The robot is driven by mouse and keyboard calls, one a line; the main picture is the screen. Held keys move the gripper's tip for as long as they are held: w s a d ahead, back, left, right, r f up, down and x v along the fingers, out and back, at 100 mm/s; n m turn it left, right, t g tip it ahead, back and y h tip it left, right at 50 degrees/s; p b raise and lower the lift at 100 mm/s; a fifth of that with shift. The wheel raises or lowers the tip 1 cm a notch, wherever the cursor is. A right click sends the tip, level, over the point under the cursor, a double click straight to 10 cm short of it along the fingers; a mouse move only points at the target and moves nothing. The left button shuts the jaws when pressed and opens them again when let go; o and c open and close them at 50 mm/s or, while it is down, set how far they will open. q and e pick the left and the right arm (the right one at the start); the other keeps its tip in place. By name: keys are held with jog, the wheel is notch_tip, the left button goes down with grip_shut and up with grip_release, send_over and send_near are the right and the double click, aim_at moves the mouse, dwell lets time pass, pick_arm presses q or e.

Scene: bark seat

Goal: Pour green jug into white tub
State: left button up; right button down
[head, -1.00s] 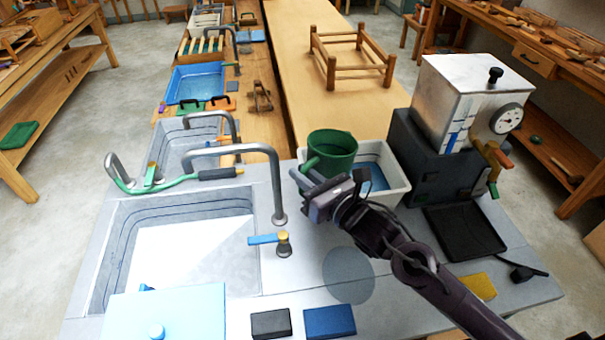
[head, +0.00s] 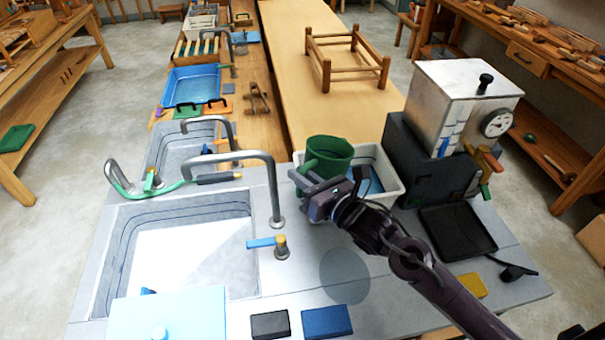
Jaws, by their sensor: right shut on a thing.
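The green jug (head: 329,153) is in my right gripper (head: 305,180), which is shut on it at its near left side. The jug is tilted a little to the right and is held over the left part of the white tub (head: 398,188). The tub stands on the grey counter, and blue shows inside it. The jug and my gripper hide the tub's left part. The jug's contents and any stream from it cannot be made out. My left gripper is not in view.
A grey machine (head: 462,95) with a gauge stands close right of the tub, with a black tray (head: 458,232) before it. A curved faucet (head: 274,190) rises left of my gripper beside the sink (head: 180,250). Blue and black blocks lie at the front.

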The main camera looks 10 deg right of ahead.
aim_at(304, 166)
jog(key=shift+r+m+p, duration=0.4)
jog(key=shift+r+p, duration=0.2)
jog(key=shift+p, duration=0.4)
jog(key=shift+w+d+r+m+g+p, duration=0.15)
jog(key=shift+r+m+p, duration=0.25)
jog(key=shift+r+p, duration=0.25)
jog(key=shift+w+d+r+m+g+p, duration=0.15)
jog(key=shift+r+m+p, duration=0.3)
jog(key=shift+p, duration=0.3)
jog(key=shift+s+r, duration=0.1)
jog(key=shift+r, duration=0.1)
